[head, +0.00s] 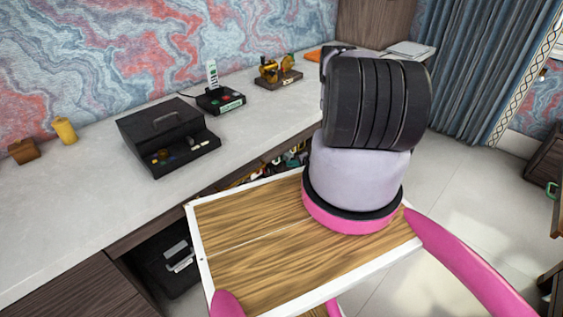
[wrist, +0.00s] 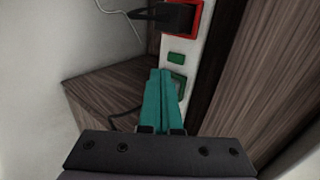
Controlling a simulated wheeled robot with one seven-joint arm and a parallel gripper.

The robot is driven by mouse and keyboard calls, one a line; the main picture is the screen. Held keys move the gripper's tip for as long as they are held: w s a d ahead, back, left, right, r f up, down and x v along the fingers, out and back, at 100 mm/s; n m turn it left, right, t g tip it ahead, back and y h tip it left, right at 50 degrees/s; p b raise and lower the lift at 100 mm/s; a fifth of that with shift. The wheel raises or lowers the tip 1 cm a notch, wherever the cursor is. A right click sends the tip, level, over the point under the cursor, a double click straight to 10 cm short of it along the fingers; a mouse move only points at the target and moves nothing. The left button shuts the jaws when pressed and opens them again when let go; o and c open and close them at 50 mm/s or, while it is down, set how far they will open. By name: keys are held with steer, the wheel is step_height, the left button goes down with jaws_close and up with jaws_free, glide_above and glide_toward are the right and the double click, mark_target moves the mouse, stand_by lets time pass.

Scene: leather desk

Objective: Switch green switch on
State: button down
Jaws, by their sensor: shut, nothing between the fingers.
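In the wrist view, a white power strip (wrist: 194,47) runs along dark wood. A small green switch (wrist: 176,57) is on it, between a red-framed socket (wrist: 198,14) and a green-framed outlet (wrist: 180,81). I cannot tell from its look whether the switch is on or off. My gripper (wrist: 160,74) has teal fingers pressed together, with nothing between them. Its tips are just below and left of the green switch in the picture, and the fingers partly hide the green-framed outlet. Whether they touch the strip is unclear. In the head view, my arm hides the gripper.
A black plug (wrist: 165,17) with a cable sits at the red-framed socket. Wood panels (wrist: 105,85) stand close on both sides.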

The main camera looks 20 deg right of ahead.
mark_target(277, 161)
steer(key=w, duration=0.2)
steer(key=w+a+f, duration=0.1)
steer(key=w, duration=0.1)
steer(key=w+a+f, duration=0.1)
steer(key=shift+w+a, duration=0.1)
steer(key=shift+w, duration=0.3)
steer(key=shift+w+a+f, duration=0.15)
steer(key=shift+w, duration=0.1)
